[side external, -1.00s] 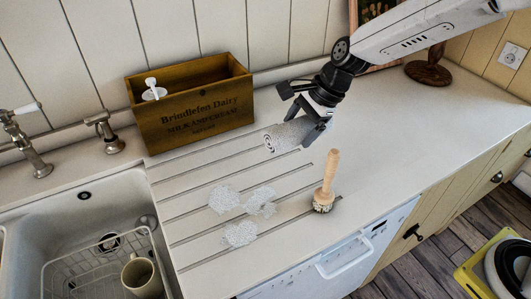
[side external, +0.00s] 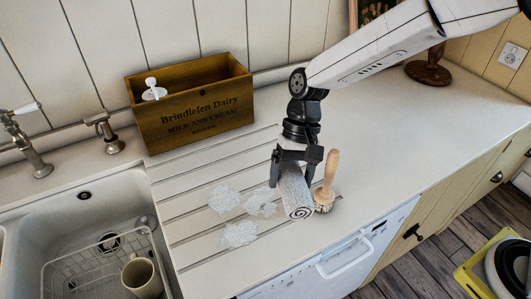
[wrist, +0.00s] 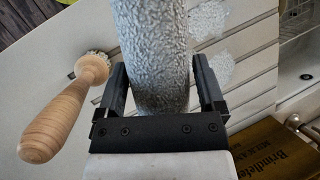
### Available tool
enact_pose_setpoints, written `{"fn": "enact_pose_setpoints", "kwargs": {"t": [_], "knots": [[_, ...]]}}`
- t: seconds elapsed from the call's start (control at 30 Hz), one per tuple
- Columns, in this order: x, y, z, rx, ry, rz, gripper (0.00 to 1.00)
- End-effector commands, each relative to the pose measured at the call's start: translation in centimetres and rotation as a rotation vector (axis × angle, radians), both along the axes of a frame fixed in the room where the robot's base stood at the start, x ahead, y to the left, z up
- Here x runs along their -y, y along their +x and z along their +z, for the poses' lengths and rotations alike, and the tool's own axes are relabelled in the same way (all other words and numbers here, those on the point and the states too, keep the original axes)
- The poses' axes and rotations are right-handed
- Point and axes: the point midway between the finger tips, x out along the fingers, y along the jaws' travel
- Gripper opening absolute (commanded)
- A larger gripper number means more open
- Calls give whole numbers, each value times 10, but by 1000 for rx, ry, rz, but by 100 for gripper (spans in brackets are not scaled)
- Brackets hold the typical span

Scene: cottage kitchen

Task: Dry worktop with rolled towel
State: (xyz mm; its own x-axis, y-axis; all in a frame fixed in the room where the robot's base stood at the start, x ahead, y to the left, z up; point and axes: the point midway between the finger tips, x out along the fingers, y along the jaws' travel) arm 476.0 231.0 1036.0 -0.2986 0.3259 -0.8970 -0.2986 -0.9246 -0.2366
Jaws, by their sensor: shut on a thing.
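The rolled grey towel (side external: 296,196) is in my gripper (side external: 291,165), whose fingers are shut around it. In the side view its spiral end faces the front edge, and it is low over the grooved worktop (side external: 190,191); I cannot tell whether it touches. Several whitish wet patches (side external: 240,234) lie on the grooves just left of the towel. In the wrist view the towel (wrist: 152,55) stretches away between the fingers of my gripper (wrist: 160,88), with wet patches (wrist: 208,22) to its right.
A wooden-handled brush (side external: 328,178) stands upright close to the towel's right side. A wooden dairy crate (side external: 190,108) holding a white-topped item stands at the back. The sink (side external: 95,215), with a wire rack and mug (side external: 141,277), is at left.

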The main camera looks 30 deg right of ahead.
Motion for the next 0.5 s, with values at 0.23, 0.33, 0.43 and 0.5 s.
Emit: {"fn": "enact_pose_setpoints", "kwargs": {"t": [0.23,0.33,0.43,0.5], "knots": [[-10,-19,-6,1,0,270,28],[-11,-23,-7,1,1,317,28],[-12,-24,-8,2,1,335,28],[-12,-24,-8,2,0,337,28]]}}
